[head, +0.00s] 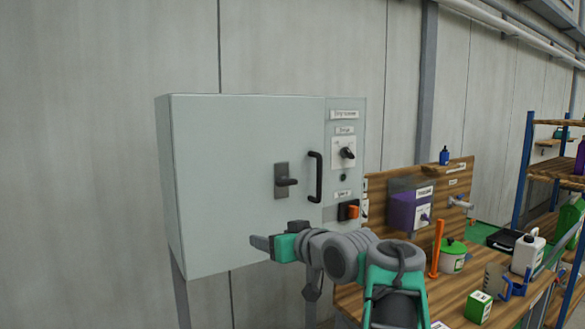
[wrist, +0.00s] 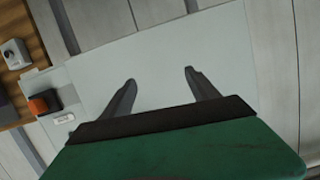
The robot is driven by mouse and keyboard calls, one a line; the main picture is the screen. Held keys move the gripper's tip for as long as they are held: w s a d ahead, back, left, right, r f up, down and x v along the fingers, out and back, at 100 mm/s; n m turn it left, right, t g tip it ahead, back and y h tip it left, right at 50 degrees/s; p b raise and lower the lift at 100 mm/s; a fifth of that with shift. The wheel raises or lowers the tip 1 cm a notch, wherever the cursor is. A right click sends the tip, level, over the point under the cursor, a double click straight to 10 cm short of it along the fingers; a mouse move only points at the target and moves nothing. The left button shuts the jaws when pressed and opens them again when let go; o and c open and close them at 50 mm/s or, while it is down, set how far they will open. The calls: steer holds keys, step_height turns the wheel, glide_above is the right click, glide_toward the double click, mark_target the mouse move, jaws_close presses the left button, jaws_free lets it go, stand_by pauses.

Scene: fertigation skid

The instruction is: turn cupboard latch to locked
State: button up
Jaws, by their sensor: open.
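The cupboard (head: 230,150) is a pale grey box on legs against the wall, with its door shut. Its latch (head: 286,181) is a dark lever on a grey plate, left of a black bar handle (head: 316,177). The lever points right, roughly level. My gripper (head: 262,244) is open and empty, in front of the lower part of the cupboard, below and left of the latch. In the wrist view my two fingers (wrist: 158,88) stand apart before the pale cupboard (wrist: 220,50). The latch does not show in the wrist view.
Right of the door are a rotary knob (head: 347,152) and an orange switch (head: 353,211), which also shows in the wrist view (wrist: 40,104). A wooden bench (head: 455,292) at the right holds a green-lidded pot (head: 453,256) and bottles. The space left of the cupboard is clear.

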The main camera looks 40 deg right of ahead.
mark_target(289, 182)
steer(key=s+d+r+t+p, duration=0.1)
steer(key=s+d+r+t, duration=0.35)
steer(key=r, duration=0.65)
steer(key=shift+n+g+h, duration=0.3)
steer(key=shift+g, duration=0.45)
steer(key=w+p, duration=0.1)
steer(key=w, duration=0.1)
steer(key=w+d+p, duration=0.1)
steer(key=w, duration=0.2)
steer(key=w+d+p, duration=0.1)
steer(key=w, duration=0.1)
steer(key=shift+w, duration=0.2)
steer(key=c, duration=1.4)
